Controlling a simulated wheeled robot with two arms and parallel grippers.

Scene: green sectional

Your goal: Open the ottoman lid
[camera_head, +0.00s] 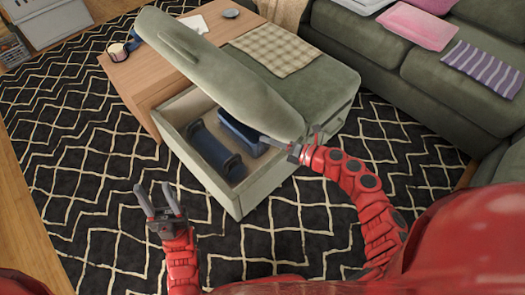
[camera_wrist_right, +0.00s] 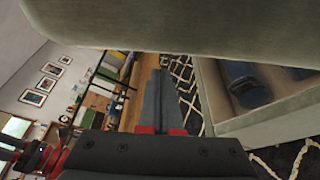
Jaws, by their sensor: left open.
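The ottoman's green lid (camera_head: 215,75) is raised and tilted above its box, exposing the inside. The ottoman box (camera_head: 235,203) has pale green sides and holds dark blue items (camera_head: 213,150). My right gripper (camera_head: 268,140) is at the lid's near right end, under its lower edge; contact is unclear. In the right wrist view, its fingers (camera_wrist_right: 162,85) are together with nothing visible between them, and the lid's underside (camera_wrist_right: 190,25) spans the top. The box (camera_wrist_right: 265,118) shows at the right. My left gripper (camera_head: 157,200) is open and empty above the rug, left of the box.
A wooden table (camera_head: 140,75) with a mug (camera_head: 117,51) adjoins the ottoman's far left side. A green sectional sofa (camera_head: 400,65) with cushions stands at the right. A plaid cloth (camera_head: 270,50) lies on the green surface behind the lid. The patterned rug (camera_head: 80,170) is clear at the left.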

